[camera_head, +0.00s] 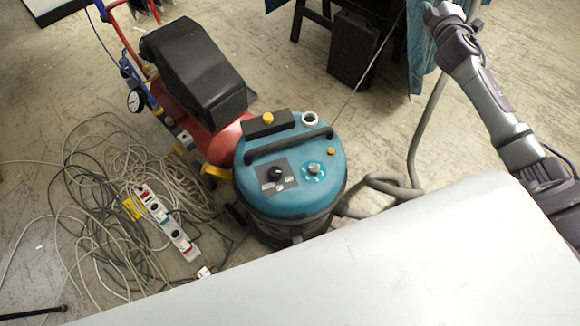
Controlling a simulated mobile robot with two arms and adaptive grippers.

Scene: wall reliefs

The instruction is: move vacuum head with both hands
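A round vacuum with a teal top (318,150) and a dark body stands on the floor in the middle. A grey hose (413,150) lies in loops to its right and rises toward my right arm. I cannot make out the vacuum head. My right arm comes in from the right, and its gripper (440,14) is at the top edge, above and right of the vacuum. The gripper is small and partly cut off, so I cannot tell whether it is open or holds anything. My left gripper is not in view.
A red machine with a black cover (195,70) stands against the vacuum's left side. Tangled cables (110,200) and a power strip (168,222) cover the floor at left. A black box (352,48) and a blue cloth (420,50) are at the back. Floor between vacuum and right arm is mostly free.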

